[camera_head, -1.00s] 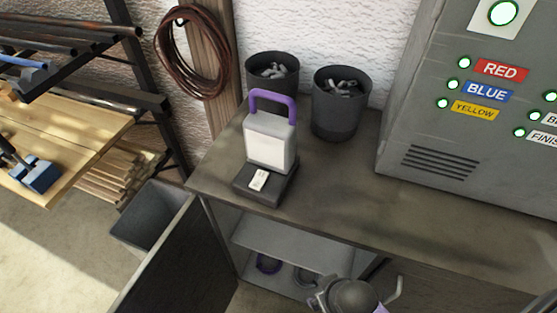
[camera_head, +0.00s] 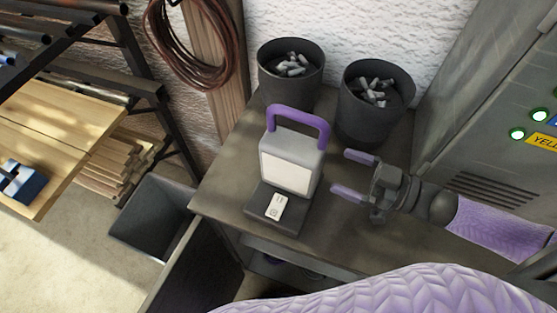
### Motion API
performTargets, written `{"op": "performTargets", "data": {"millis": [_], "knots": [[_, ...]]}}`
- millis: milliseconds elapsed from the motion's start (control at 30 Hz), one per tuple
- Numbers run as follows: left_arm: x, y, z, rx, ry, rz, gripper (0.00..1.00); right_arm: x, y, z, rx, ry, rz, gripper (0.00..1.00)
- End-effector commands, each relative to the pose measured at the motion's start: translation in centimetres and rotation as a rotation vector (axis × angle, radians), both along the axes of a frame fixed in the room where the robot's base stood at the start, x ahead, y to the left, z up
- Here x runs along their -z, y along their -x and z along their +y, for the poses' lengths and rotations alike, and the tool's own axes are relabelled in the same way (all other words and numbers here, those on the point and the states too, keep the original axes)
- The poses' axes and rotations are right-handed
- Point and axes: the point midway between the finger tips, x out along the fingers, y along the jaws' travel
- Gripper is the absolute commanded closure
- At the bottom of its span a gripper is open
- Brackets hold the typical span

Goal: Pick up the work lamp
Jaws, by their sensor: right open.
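The work lamp (camera_head: 291,160) stands upright on a dark base (camera_head: 270,207) near the left end of the grey workbench. It has a grey body, a pale front panel and a purple handle (camera_head: 298,117) on top. A small white tag lies on the front of the base. My right gripper (camera_head: 353,173) is just right of the lamp, its two purple-tipped fingers spread apart and pointing left toward it. The fingers look empty and apart from the lamp. My left gripper is not in view.
Two dark bins (camera_head: 291,75) and (camera_head: 372,100) with grey pieces stand behind the lamp against the wall. A grey cabinet (camera_head: 490,130) stands at the right. An open-topped grey box (camera_head: 150,225) is on the floor left of the bench (camera_head: 225,170). A wood rack is at far left.

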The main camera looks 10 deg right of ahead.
Motion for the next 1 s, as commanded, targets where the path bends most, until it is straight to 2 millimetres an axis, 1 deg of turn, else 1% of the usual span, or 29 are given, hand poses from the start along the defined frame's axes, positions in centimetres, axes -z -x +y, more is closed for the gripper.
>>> {"op": "performTargets", "data": {"millis": [67, 100, 200, 267, 367, 500, 600, 800, 833, 867, 900, 967, 1000], "knots": [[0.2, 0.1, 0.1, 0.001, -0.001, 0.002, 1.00, 0.1, -0.2, 0.4, -0.006, -0.005, -0.003, 0.00], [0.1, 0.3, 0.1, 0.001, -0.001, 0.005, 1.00, 0.0, -0.7, 1.0, -0.007, -0.008, -0.005, 0.00], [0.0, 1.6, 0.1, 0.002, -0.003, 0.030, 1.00, -0.1, -2.1, 2.6, -0.006, -0.008, -0.004, 0.00], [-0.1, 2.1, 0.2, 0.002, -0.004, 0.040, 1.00, -0.1, -2.6, 3.3, -0.006, -0.006, -0.004, 0.00], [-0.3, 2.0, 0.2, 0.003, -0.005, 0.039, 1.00, -0.2, -3.6, 4.8, -0.007, -0.008, -0.004, 0.00], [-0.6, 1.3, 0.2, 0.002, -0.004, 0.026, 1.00, 0.0, -5.2, 7.1, -0.006, -0.007, -0.004, 0.00], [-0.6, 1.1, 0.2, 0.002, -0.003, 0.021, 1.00, 0.1, -5.8, 7.9, -0.006, -0.005, -0.002, 0.00], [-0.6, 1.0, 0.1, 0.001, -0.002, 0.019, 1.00, 0.2, -5.9, 8.0, -0.006, -0.004, -0.001, 0.00], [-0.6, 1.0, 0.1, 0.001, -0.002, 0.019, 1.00, 0.2, -5.9, 8.0, -0.006, -0.004, -0.001, 0.04], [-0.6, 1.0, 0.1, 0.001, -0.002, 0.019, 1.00, 0.2, -5.9, 8.0, -0.006, -0.004, -0.001, 0.11], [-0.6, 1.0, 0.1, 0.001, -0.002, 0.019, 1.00, 0.2, -5.9, 8.0, -0.006, -0.004, -0.002, 0.19], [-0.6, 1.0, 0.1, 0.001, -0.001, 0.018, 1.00, 0.2, -5.9, 8.0, -0.006, -0.004, -0.002, 0.32], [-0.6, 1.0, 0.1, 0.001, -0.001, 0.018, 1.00, 0.2, -5.8, 8.0, -0.006, -0.004, -0.002, 0.40]]}}
